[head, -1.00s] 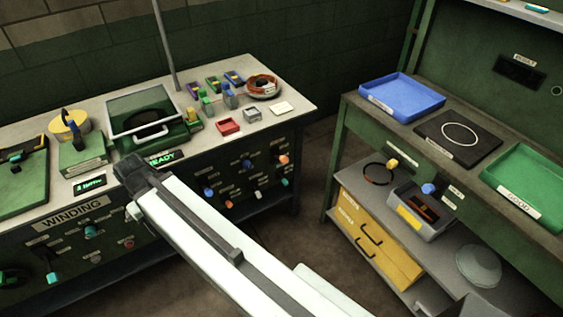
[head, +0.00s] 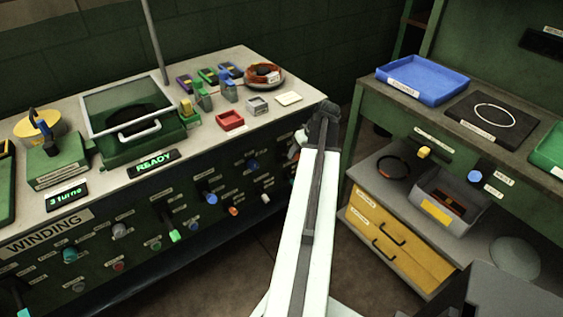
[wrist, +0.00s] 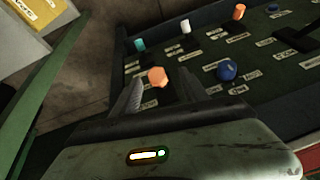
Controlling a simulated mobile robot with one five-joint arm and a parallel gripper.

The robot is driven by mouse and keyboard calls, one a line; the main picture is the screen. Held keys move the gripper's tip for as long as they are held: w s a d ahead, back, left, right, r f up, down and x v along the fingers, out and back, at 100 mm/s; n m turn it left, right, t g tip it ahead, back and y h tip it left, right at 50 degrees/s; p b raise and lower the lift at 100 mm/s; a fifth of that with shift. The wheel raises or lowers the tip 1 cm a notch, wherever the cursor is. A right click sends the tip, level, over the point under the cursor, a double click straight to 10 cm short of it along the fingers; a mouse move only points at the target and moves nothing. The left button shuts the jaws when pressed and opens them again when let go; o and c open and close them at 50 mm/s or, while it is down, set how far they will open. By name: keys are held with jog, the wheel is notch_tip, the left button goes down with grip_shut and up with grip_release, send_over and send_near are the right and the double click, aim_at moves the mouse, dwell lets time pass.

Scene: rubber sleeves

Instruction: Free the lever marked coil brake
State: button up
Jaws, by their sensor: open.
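The green front panel of the winding bench (head: 140,232) carries several levers and knobs with small labels. I cannot read which label says coil brake. In the head view a blue knob (head: 210,197), an orange knob (head: 233,211) and a green lever (head: 174,236) show left of my arm. In the wrist view my gripper (wrist: 160,82) is open and empty. An orange knob (wrist: 157,76) appears between its fingers, apparently beyond them. A blue knob (wrist: 227,70) is to the right; teal (wrist: 140,45) and white (wrist: 185,27) knobs are above. My arm hides part of the panel's right end.
The bench top holds a clear-lidded green box (head: 128,105), a red tray (head: 230,120) and a copper coil (head: 264,73). A second bench at right bears a blue tray (head: 422,78); yellow drawers (head: 400,238) stand below. A floor gap separates the benches.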

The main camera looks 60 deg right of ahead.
jog(key=shift+s+d, duration=0.3)
jog(key=shift+d, duration=0.1)
jog(key=b+x, duration=0.7)
jog(key=x, duration=0.1)
jog(key=shift+w+a, duration=0.1)
jog(key=shift+w, duration=0.1)
jog(key=shift+r, duration=0.15)
grip_shut()
dwell(0.8)
